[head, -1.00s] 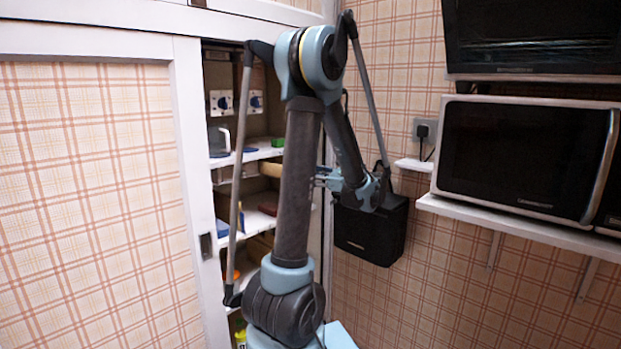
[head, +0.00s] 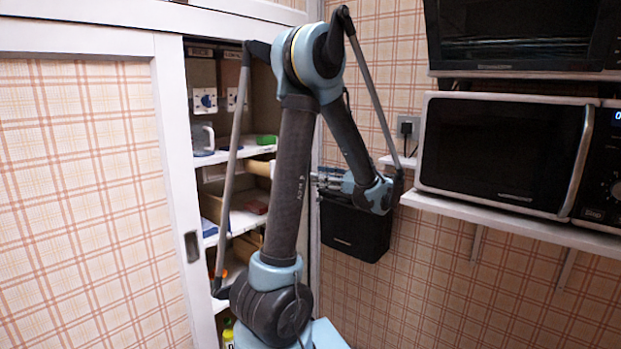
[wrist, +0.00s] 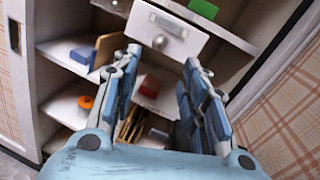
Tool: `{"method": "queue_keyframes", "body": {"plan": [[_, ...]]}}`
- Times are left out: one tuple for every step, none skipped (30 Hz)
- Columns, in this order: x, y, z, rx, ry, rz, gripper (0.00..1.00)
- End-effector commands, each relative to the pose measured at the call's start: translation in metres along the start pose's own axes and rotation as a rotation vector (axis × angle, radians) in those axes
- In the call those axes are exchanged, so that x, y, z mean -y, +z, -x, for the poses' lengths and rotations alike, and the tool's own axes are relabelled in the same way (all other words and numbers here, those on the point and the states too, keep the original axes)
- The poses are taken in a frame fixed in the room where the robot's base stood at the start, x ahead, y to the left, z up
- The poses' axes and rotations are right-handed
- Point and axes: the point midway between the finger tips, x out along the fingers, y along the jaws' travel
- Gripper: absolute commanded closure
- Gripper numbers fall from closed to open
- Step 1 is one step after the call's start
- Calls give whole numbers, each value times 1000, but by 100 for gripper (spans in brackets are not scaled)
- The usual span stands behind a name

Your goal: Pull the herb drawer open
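A white drawer front (wrist: 168,32) with a small label and a round metallic knob (wrist: 160,41) sits under a cupboard shelf in the wrist view. The label is too small to read, so I cannot tell whether it is the herb drawer. My gripper (wrist: 161,58) is open, its blue fingers spread either side below the knob, with nothing between them. The knob appears just beyond the fingertips; I see no contact. In the head view my gripper (head: 326,179) is at the cupboard's right side, partly blurred into the black box behind it, and my arm hides much of the opening.
Shelves hold a glass mug (head: 203,139), a green item (head: 266,140), a red block (wrist: 150,86) and an orange item (wrist: 85,102). A sliding door (head: 170,170) stands left of the opening. A black box (head: 355,228) and a microwave (head: 500,150) are on the right.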

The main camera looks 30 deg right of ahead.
Motion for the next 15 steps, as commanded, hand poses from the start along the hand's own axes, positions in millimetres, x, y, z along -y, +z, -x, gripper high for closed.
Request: {"method": "queue_keyframes", "body": {"plan": [[0,0,5,0,-1,0,60],[0,0,7,0,-1,0,60],[0,0,10,0,-1,0,60],[0,0,12,0,-1,0,60],[0,0,13,0,-1,0,60],[0,0,14,0,-1,0,60],[0,0,15,0,0,0,60],[0,0,15,0,0,0,60],[0,0,16,0,0,0,60],[0,0,16,0,1,0,60],[0,0,16,0,1,0,60],[0,0,15,0,1,0,60],[0,0,15,0,1,0,60],[0,0,15,0,1,0,60],[0,0,15,0,1,0,60]]}}
